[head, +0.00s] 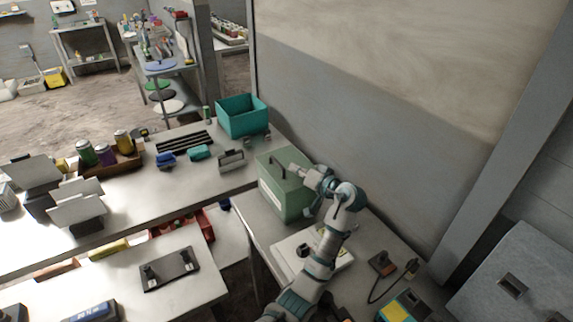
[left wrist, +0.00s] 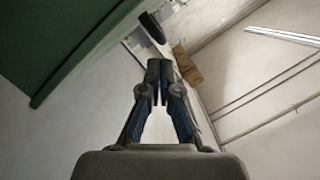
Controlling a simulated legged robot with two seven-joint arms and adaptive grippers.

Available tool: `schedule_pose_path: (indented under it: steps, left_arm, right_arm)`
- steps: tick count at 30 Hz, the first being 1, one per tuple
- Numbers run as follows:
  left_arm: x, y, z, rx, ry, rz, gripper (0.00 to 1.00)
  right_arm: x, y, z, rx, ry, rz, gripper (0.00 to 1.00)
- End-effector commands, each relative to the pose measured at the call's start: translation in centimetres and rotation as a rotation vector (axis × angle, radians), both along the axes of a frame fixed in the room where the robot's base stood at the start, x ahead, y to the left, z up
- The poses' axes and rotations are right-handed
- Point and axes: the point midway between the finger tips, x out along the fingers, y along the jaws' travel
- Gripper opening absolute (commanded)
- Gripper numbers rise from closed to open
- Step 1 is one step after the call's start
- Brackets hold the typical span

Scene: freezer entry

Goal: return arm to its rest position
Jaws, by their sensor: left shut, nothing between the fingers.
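My left arm comes up from the bottom of the head view. Its gripper (head: 296,170) is at the top of a green box (head: 283,195) with a dark handle, by its right side. I cannot tell whether they touch. In the left wrist view the left gripper's fingers (left wrist: 159,76) are together with nothing between them. A large green surface (left wrist: 60,40) fills the upper left there, beside the fingers. My right gripper is in neither view.
A teal bin (head: 241,117) stands on the long counter (head: 130,198) at the back. Several cans stand in a brown tray (head: 122,168) to the left. A dark object with a cable (head: 382,264) lies right of my arm. The wall (head: 400,150) rises close behind the green box.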

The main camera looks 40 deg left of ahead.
Motion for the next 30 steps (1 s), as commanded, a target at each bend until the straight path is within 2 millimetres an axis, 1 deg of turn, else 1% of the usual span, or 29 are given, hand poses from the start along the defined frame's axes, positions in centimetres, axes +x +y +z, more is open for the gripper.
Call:
schedule_pose_path:
  steps: [1,3,7,12,17,20,23,26,27,30]
  left_arm:
    - [-0.1,-1.4,0.2,-0.001,-0.001,-0.004,0.0]
    - [-0.2,-2.9,0.5,0.001,-0.001,-0.003,0.0]
    - [-0.5,-4.9,0.9,0.002,0.0,-0.003,0.0]
    - [-0.6,-5.9,1.0,0.0,0.002,-0.002,0.0]
    - [-0.6,-6.1,1.0,0.001,0.002,-0.001,0.0]
    - [-0.6,-6.0,1.4,0.001,0.0,-0.001,0.0]
    - [-0.7,-6.0,2.7,0.001,-0.006,-0.001,0.0]
    - [-1.0,-6.0,5.0,0.001,-0.018,-0.001,0.0]
    - [-1.1,-6.0,6.1,0.001,-0.022,-0.001,0.0]
    - [-1.3,-6.0,8.2,0.002,-0.03,-0.001,0.0]
  right_arm:
    - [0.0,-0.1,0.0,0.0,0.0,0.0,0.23]
    - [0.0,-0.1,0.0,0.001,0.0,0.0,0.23]
    - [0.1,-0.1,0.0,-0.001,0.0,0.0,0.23]
    - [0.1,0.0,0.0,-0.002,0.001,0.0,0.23]
    - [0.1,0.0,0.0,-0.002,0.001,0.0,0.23]
    - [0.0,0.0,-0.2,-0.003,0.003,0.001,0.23]
    - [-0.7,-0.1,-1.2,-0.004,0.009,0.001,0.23]
    - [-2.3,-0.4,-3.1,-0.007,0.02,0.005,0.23]
    - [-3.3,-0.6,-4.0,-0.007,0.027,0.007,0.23]
    - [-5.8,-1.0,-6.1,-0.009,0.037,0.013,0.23]
